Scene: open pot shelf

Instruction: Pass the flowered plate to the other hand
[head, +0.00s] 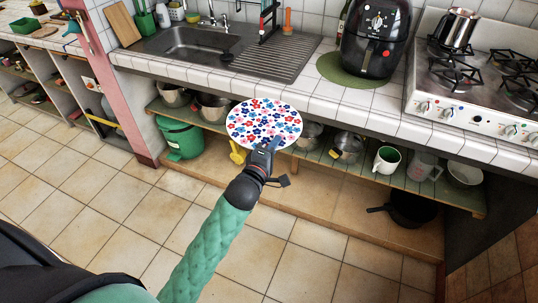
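The flowered plate (258,118) is white and round with red and blue flowers. It is held up in the air in front of the counter edge, its patterned face towards me. My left gripper (271,145) is shut on the plate's near lower rim. The fingertips are partly hard to make out against the pattern. My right gripper is not in view.
A tiled counter (300,95) with a sink (195,45), a black air fryer (378,38) and a gas stove (475,85) lies behind the plate. Below it, an open shelf (360,170) holds pots and a mug (387,160). A green bucket (181,138) stands left. The tiled floor is clear.

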